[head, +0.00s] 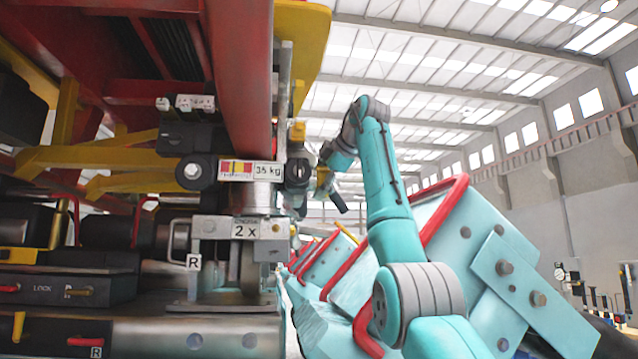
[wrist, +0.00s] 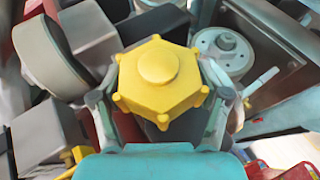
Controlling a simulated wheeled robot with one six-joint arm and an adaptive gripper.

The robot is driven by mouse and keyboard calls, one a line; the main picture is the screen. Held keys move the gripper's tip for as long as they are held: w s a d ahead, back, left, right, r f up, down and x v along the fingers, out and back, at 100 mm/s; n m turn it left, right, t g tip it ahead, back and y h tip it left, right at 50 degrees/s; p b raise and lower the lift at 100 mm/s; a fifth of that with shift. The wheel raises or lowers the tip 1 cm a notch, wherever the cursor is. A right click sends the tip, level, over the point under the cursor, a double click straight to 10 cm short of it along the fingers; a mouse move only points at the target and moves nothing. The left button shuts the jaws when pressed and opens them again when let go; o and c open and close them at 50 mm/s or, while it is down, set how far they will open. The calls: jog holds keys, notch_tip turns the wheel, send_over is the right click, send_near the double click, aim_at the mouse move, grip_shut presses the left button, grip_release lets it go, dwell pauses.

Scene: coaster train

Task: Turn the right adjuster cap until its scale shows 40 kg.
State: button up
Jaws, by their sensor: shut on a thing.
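A yellow six-lobed adjuster cap (wrist: 160,82) with a round raised centre fills the middle of the wrist view. My gripper (wrist: 160,103) has one finger on each side of it and is shut on it. In the head view my gripper (head: 312,176) is at the right end of the adjuster, seen from the side, and the cap is hard to make out there. A scale plate (head: 238,168) with red and yellow bands sits left of the gripper. The label (head: 266,171) beside it appears to read 35 kg. A white R plate (head: 193,262) is below.
A red and yellow frame (head: 250,80) stands close above and left. A block marked 2 x (head: 245,231) is below the scale. Teal car bodies with red bars (head: 440,225) are on the right. Grey machine parts (wrist: 222,52) crowd the cap in the wrist view.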

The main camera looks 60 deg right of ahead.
jog(key=shift+f, duration=0.1)
dwell(0.4)
jog(key=o, duration=1.2)
jog(key=shift+c, duration=0.2)
jog(key=v, duration=1.2)
